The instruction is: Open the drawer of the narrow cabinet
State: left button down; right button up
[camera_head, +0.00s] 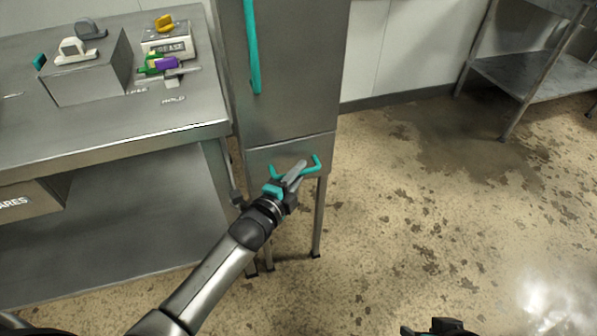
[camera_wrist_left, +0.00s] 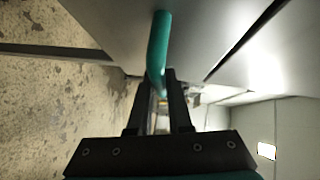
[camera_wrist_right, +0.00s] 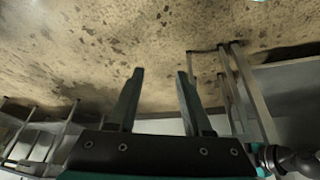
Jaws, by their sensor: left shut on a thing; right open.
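The narrow cabinet (camera_head: 295,60) is grey metal on thin legs, with a drawer front (camera_head: 262,158) below its tall door. The drawer's teal handle (camera_head: 317,165) is a bar with bent ends. My left gripper (camera_head: 296,172) is at this handle, shut on it. In the left wrist view the teal bar (camera_wrist_left: 159,40) runs between the fingers of my left gripper (camera_wrist_left: 157,78). The drawer front looks flush with the cabinet, with no visible gap into it. My right gripper (camera_wrist_right: 158,78) is open and empty, away from the cabinet over the floor.
A long teal handle (camera_head: 253,45) is on the cabinet door above. A steel table (camera_head: 120,140) with a grey box, small coloured items and a lower shelf stands left. A metal rack (camera_head: 535,75) is at back right. The stained floor right of the cabinet is clear.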

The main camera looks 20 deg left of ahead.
pick_arm(q)
jog(key=shift+s, duration=0.1)
jog(key=shift+s+d, duration=0.15)
jog(key=shift+d, duration=0.05)
jog(key=s+d+p, duration=0.5)
jog(key=s+d, duration=0.3)
jog(key=s, duration=0.4)
jog(key=shift+s+d, duration=0.15)
jog(key=shift+s, duration=0.05)
pick_arm(e)
jog(key=s+d+f+g, duration=0.1)
jog(key=s+f, duration=0.3)
jog(key=f, duration=0.6)
jog(key=shift+d+f+g, duration=0.25)
jog(key=shift+f+g, duration=0.15)
jog(key=shift+s, duration=0.1)
pick_arm(q)
jog(key=c, duration=0.8)
grip_release()
jog(key=shift+c, duration=0.2)
